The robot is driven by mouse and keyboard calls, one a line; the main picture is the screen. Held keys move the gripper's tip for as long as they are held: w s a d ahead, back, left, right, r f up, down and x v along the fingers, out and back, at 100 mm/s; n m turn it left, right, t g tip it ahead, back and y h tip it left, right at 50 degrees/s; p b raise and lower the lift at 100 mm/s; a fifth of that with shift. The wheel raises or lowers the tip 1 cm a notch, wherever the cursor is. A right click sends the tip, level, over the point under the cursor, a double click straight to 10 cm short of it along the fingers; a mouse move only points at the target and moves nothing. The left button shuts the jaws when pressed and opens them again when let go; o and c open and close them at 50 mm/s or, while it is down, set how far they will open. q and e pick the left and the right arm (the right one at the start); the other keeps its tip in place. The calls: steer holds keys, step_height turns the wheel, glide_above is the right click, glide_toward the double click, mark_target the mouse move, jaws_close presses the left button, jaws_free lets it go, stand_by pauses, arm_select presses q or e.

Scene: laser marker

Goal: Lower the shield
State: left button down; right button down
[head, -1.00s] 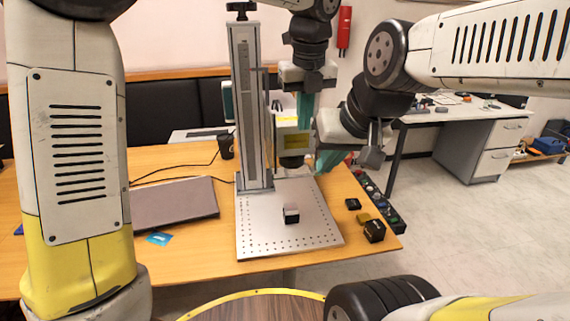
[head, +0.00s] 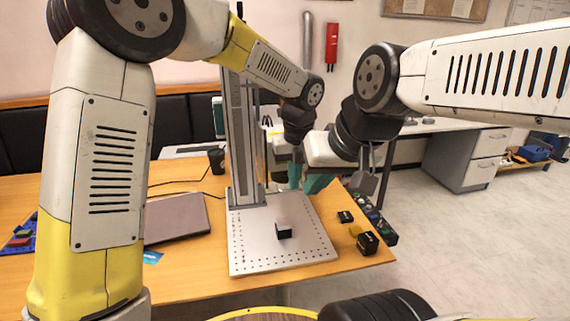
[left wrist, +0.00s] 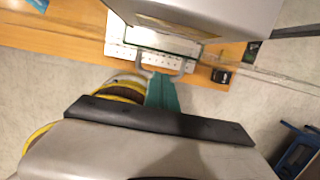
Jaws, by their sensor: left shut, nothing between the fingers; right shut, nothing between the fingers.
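The laser marker's column (head: 243,140) stands on a perforated metal plate (head: 250,250). In the left wrist view a clear panel with greenish edges, apparently the shield (left wrist: 160,41), shows beneath a large grey body, with a grey looped handle below it. My left gripper (head: 295,177) is shut and empty in front of the marker. Its teal fingers (left wrist: 162,92) appear close to the handle; contact cannot be told. My right gripper (head: 318,184) is shut and empty just to its right. The arms hide most of the laser head and shield in the head view.
A closed laptop (head: 178,218) lies to the left. Small black boxes (head: 367,243) and a control strip (head: 377,220) lie at the right table edge. Open floor lies further right.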

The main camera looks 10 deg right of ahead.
arm_select(q)
steer(key=shift+f, duration=0.25)
step_height(320, 180, down, 5)
steer(key=shift+r, duration=0.3)
stand_by(0.4)
